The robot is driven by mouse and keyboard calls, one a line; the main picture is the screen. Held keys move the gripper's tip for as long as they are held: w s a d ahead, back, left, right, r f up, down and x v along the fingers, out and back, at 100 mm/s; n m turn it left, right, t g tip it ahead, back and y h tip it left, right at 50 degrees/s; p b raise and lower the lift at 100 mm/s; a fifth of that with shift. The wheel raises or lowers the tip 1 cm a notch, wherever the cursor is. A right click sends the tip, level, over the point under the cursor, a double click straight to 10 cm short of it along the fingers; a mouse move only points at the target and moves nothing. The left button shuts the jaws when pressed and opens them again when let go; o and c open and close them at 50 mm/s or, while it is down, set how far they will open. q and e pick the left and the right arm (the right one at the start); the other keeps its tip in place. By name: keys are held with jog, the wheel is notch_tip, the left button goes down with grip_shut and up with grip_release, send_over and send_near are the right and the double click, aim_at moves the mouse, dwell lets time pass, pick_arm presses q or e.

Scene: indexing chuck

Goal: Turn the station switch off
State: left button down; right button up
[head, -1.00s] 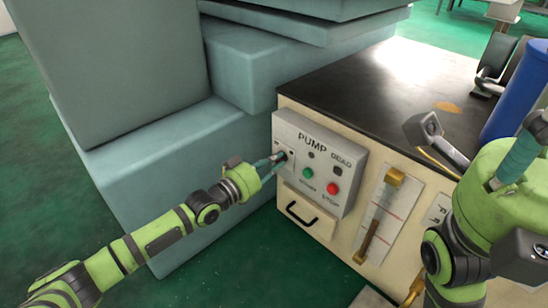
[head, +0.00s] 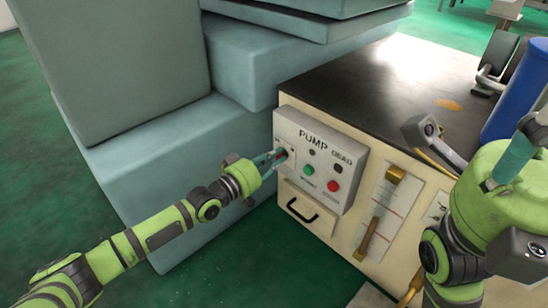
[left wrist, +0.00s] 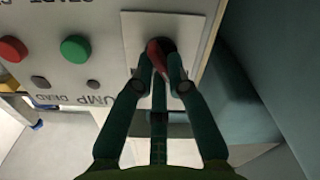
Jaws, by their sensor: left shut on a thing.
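The station switch is a red knob (left wrist: 157,52) on a pale plate (left wrist: 190,28) in the left wrist view. In the head view its plate (head: 291,163) is at the left end of the grey PUMP panel (head: 327,147), and the knob is mostly hidden by my fingers. My left gripper (head: 279,156) is shut on the knob, one finger on each side. It also shows in the left wrist view (left wrist: 160,75). The switch's exact setting is hard to read. My right gripper (head: 515,158) shows only in part at the right edge.
A green button (head: 308,170) and a red button (head: 333,186) sit right of the switch. A black handle (head: 301,211) is below. Large grey-blue blocks (head: 150,170) stand close on the left. A blue cylinder (head: 517,90) stands on the dark cabinet top (head: 390,80).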

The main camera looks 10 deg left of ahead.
pick_arm(q)
jog(key=c, duration=1.2)
grip_release()
jog(key=shift+s, duration=0.1)
jog(key=v, duration=1.2)
